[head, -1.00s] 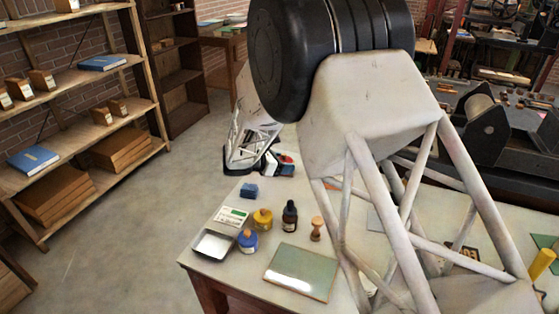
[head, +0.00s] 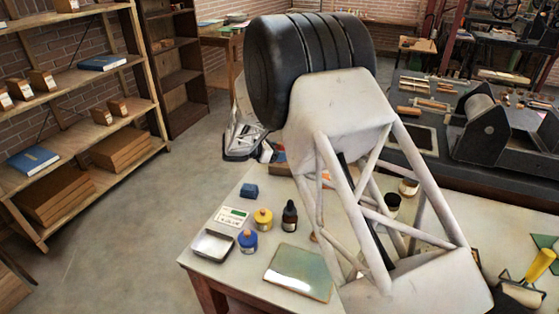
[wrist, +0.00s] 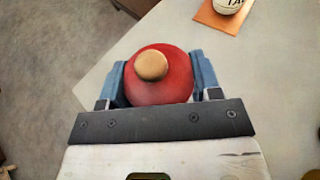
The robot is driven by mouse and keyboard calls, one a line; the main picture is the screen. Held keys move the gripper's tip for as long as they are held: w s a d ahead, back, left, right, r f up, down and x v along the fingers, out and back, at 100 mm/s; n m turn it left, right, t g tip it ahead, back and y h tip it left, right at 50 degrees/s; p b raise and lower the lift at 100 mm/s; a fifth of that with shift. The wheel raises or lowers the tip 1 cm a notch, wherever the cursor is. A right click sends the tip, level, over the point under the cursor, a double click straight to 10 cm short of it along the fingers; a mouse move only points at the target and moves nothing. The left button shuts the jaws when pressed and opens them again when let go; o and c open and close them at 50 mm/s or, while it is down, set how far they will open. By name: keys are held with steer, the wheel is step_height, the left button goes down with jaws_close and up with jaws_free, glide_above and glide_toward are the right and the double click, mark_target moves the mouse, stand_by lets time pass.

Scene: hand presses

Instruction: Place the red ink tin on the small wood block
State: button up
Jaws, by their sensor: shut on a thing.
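In the wrist view, the red ink tin (wrist: 160,88), round with a pale wooden knob on top, sits between the blue fingers of my gripper (wrist: 158,80). The gripper is shut on it. Below it in that view are the pale tabletop and the table's edge, with floor beyond. In the head view, my gripper end (head: 243,140) is over the far-left part of the table, partly hidden by my arm, and I cannot make out the tin clearly. I cannot identify the small wood block with certainty in either view.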

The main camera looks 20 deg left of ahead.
steer(key=shift+f, duration=1.7)
steer(key=shift+f, duration=0.15)
steer(key=o, duration=1.1)
steer(key=shift+s, duration=0.1)
steer(key=v, duration=1.2)
steer(key=shift+d+r, duration=0.1)
steer(key=shift+r, duration=0.1)
